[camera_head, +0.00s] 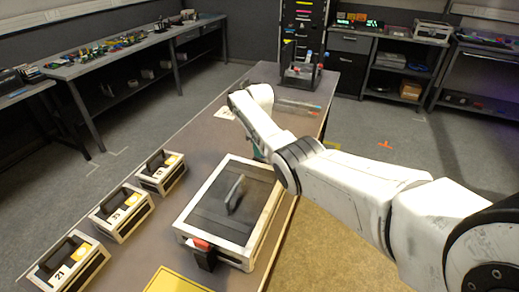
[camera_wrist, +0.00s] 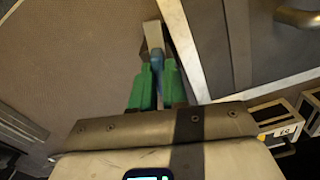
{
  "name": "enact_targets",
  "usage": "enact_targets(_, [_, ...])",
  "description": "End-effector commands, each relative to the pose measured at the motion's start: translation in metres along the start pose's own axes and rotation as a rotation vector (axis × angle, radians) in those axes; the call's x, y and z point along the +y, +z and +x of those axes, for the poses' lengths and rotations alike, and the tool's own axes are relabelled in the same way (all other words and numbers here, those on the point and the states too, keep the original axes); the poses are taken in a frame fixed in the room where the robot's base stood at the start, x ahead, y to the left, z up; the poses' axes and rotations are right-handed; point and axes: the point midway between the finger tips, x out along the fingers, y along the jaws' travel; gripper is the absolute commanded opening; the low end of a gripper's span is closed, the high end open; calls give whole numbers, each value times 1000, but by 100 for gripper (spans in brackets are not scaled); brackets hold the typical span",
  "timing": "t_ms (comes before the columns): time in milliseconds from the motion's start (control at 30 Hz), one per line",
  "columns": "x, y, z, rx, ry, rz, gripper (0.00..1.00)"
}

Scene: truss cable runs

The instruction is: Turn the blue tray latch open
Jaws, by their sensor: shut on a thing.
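The tray (camera_head: 187,225) has a pale frame and a dark lid with an upright handle (camera_head: 235,193), and it lies on the long brown table. A red latch (camera_head: 202,244) with a dark block sits on its near side. The blue latch (camera_wrist: 170,72) shows in the wrist view beside the tray's pale edge (camera_wrist: 186,45), near a grey metal piece (camera_wrist: 153,34). My gripper (camera_wrist: 157,78) has green fingers and is shut on the blue latch. In the head view my arm hides the blue latch, and only a bit of green finger shows at the tray's far side.
Three numbered cases (camera_head: 122,213) with dark handles stand in a row along the table's left side. A yellow-edged mat (camera_head: 175,281) lies at the near end. A dark rack (camera_head: 302,62) stands at the far end.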

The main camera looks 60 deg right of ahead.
Motion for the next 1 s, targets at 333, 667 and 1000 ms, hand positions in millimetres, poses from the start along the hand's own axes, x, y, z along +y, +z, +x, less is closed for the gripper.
enact_targets(333, [0,-1,-1,3,2,-203,0])
enact_targets(667, [0,-1,-1,3,2,-269,0])
enact_targets(1000, [0,-1,-1,3,2,-273,0])
